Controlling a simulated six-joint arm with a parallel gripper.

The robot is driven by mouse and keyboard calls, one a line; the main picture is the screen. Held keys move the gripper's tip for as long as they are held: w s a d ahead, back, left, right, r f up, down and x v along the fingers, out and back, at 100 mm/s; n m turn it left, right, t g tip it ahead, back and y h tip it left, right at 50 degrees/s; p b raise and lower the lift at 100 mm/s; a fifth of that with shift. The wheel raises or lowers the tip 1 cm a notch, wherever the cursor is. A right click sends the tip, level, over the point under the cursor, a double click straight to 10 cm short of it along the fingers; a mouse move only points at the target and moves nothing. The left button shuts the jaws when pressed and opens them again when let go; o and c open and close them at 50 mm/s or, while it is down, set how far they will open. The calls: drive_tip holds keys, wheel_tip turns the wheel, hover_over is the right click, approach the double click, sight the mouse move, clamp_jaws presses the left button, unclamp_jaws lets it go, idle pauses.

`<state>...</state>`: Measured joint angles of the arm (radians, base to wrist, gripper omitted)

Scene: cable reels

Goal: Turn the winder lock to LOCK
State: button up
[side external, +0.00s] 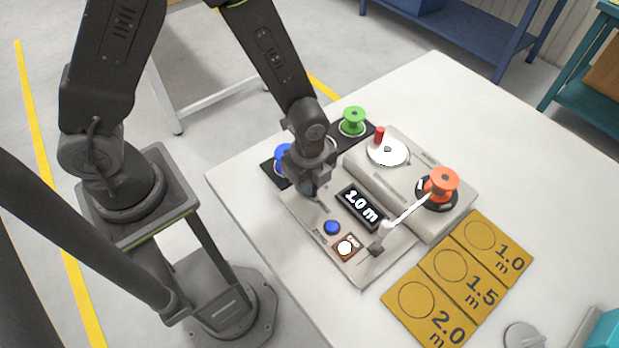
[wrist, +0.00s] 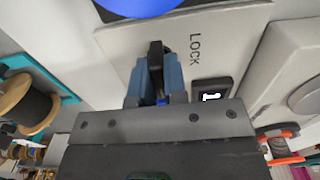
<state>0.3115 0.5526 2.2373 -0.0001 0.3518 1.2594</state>
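The winder lock is a black lever (wrist: 155,60) on the light grey machine panel (wrist: 122,42). My gripper (wrist: 156,75) points down at the panel, with its blue-padded fingers on either side of the lever, close against it. The printed word LOCK (wrist: 195,48) is on the panel, to the right of the lever in the wrist view. In the side view my gripper (side external: 310,190) is low over the left part of the machine, and its fingers and the arm hide most of the lever.
A display reading 2.0 m (side external: 361,206), a blue button (side external: 332,227) and a white button (side external: 345,247) are close by. A blue reel (side external: 283,153), a green reel (side external: 353,120) and an orange reel (side external: 441,181) stand around. Yellow length mats (side external: 462,280) lie at the front right.

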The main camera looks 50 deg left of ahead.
clamp_jaws()
drive_tip(key=n, duration=0.9)
drive_tip(key=shift+n, duration=1.5)
drive_tip(key=shift+n, duration=0.9)
drive_tip(key=n, duration=0.4)
drive_tip(key=shift+n, duration=0.3)
drive_tip(key=o, duration=0.6)
unclamp_jaws()
